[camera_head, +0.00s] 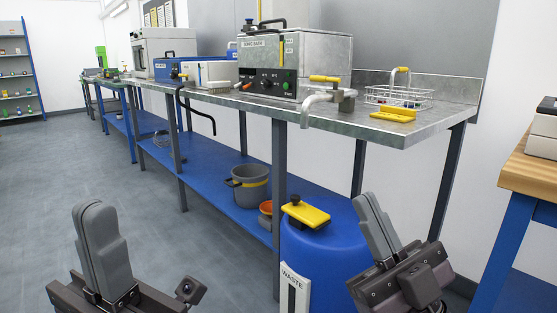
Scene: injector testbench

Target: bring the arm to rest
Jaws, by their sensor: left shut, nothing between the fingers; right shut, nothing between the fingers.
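My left gripper (103,250) is at the lower left of the head view, over the open floor. Its fingers are shut with nothing between them. My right gripper (378,228) is at the lower right, in front of the blue waste drum (335,245) and below the bench top. Its fingers are shut and empty. Both grippers point upward in the picture and appear apart from the bench. The arms behind them run out of the bottom of the view.
A metal bench (425,129) carries a sonic bath (318,62), a wire basket (412,97) and a yellow item (393,114). A grey bucket (250,186) stands on its blue lower shelf (215,192). A wood-topped table (530,170) is at the right edge. Floor at left is clear.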

